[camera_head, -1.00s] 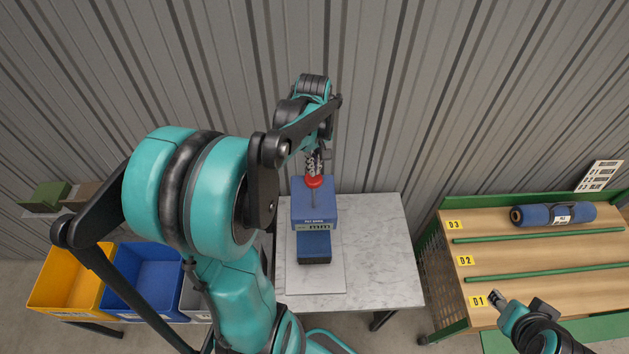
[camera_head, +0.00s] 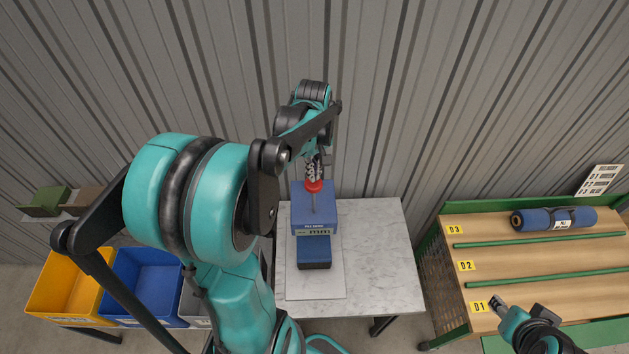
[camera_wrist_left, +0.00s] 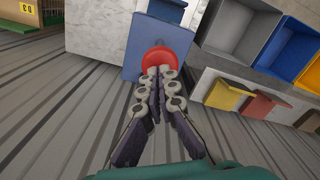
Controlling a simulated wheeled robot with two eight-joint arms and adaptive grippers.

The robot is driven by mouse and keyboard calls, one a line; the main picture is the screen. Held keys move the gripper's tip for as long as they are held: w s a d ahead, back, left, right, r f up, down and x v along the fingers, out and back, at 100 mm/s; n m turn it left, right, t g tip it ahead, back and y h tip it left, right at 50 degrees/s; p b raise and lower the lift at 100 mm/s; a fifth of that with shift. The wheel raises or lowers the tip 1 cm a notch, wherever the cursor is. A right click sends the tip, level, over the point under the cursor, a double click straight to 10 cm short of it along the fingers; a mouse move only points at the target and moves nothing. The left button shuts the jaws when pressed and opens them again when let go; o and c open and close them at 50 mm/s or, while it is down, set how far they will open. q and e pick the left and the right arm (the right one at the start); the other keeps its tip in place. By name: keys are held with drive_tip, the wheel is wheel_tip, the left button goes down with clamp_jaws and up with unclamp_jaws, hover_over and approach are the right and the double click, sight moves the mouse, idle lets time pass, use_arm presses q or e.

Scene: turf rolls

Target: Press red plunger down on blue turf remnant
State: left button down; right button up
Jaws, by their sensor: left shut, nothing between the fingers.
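The red plunger (camera_head: 313,186) is a round knob on top of the blue tester (camera_head: 300,212) on the white table. My left gripper (camera_head: 315,172) is directly above it, fingers shut and pointing down. In the left wrist view the closed fingertips (camera_wrist_left: 160,71) overlap the near edge of the red plunger (camera_wrist_left: 170,58) and appear to touch it. Nothing is between the fingers. The blue turf remnant (camera_head: 314,252) lies at the front of the tester, its rear part hidden under the housing. My right gripper (camera_head: 497,304) is over the rack at lower right, too small to read.
The marble-topped table (camera_head: 375,255) is clear to the right of the tester. A rack (camera_head: 540,255) at right holds a blue roll (camera_head: 537,219) in the D3 row. Yellow (camera_head: 66,285) and blue (camera_head: 150,282) bins stand at left, partly behind my left arm.

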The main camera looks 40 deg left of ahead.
idle(0.4)
use_arm(q)
drive_tip(key=shift+f+b, duration=4.35)
drive_tip(key=shift+f, duration=0.9)
wheel_tip(320, 180, up, 15)
drive_tip(key=p, duration=1.1)
drive_tip(key=shift+r, duration=0.1)
